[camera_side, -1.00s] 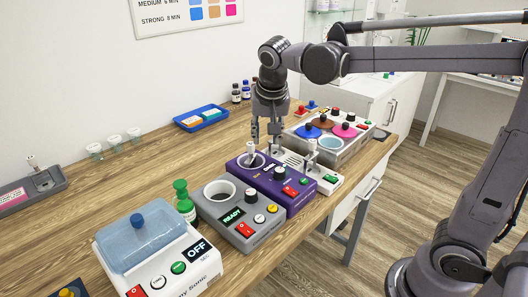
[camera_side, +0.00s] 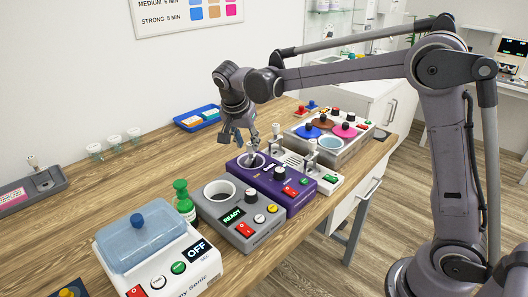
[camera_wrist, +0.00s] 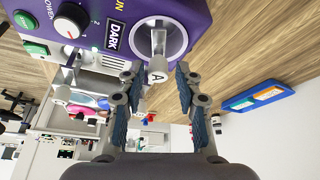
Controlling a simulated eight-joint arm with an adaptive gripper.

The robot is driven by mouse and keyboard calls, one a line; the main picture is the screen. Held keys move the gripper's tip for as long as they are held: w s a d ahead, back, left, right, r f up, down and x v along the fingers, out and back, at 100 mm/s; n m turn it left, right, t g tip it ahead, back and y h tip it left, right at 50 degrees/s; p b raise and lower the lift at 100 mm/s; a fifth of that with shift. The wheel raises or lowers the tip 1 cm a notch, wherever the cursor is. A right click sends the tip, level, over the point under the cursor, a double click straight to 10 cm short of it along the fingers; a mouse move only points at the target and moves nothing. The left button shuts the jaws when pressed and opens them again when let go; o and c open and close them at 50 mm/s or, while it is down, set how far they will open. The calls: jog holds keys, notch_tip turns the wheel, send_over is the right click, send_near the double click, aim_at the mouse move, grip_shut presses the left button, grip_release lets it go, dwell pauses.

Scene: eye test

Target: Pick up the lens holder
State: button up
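A pale lens holder with a grey upper part (camera_side: 253,156) stands in the round white well of the purple device (camera_side: 298,205). In the wrist view this holder (camera_wrist: 158,46) has a label "A" on its end, which lies between the fingertips. My gripper (camera_side: 239,138) is tilted at the well, its fingers spread. In the wrist view my gripper (camera_wrist: 158,80) shows a clear gap on both sides of the holder, so I see no grip on it. Similar pale holders (camera_side: 276,131) stand in the white rack behind the purple device.
A grey device reading READY (camera_side: 228,193) is in front of the purple one. A tray with coloured knobs (camera_side: 350,146) is behind the rack. A green bottle (camera_side: 184,205) stands close by.

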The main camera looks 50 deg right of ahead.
aim_at(251, 151)
jog(key=shift+x, duration=2.65)
jog(key=shift+s, duration=0.15)
jog(key=shift+c, duration=0.3)
grip_shut()
